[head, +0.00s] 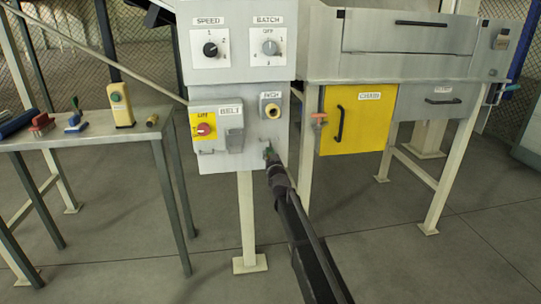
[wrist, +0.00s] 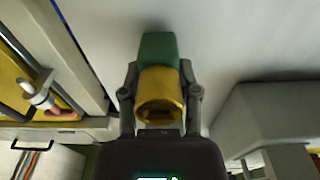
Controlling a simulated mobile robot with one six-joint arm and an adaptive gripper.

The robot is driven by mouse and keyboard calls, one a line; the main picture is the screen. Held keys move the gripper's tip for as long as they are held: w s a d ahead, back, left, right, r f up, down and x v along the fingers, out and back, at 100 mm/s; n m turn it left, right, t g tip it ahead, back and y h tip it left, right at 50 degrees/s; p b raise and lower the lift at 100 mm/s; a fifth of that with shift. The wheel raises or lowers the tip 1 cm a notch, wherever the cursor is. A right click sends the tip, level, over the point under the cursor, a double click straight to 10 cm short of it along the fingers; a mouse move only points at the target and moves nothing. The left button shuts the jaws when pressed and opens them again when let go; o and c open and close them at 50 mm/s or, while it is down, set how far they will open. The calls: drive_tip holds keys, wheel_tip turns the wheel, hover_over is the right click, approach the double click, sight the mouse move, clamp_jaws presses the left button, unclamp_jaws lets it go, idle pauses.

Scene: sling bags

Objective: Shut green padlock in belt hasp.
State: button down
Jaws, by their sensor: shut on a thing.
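My gripper (head: 271,162) is just in front of the lower right part of the grey control panel. In the wrist view my gripper (wrist: 160,100) is shut on the green padlock (wrist: 158,48), which shows a green part and a brass-yellow part between the fingers. In the head view only a small green bit of the padlock (head: 267,151) shows; its shackle cannot be made out. The grey BELT switch box (head: 234,137) is up and left of my gripper, apart from the padlock. The belt hasp is too small to make out clearly.
A yellow isolator with a red LIFT knob (head: 204,129) adjoins the BELT box. The yellow CHAIN door (head: 352,122) is to the right. A table (head: 90,131) with small items stands left. Open floor lies below.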

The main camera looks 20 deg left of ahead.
drive_tip(key=shift+r, duration=0.2)
drive_tip(key=shift+r+p, duration=1.05)
drive_tip(key=shift+p, duration=0.15)
drive_tip(key=shift+s, duration=0.1)
drive_tip(key=v, duration=0.7)
drive_tip(key=shift+s+d, duration=0.2)
drive_tip(key=shift+s, duration=0.15)
idle(1.4)
drive_tip(key=shift+r, duration=0.1)
drive_tip(key=shift+r, duration=0.25)
drive_tip(key=shift+s, duration=0.1)
idle(0.4)
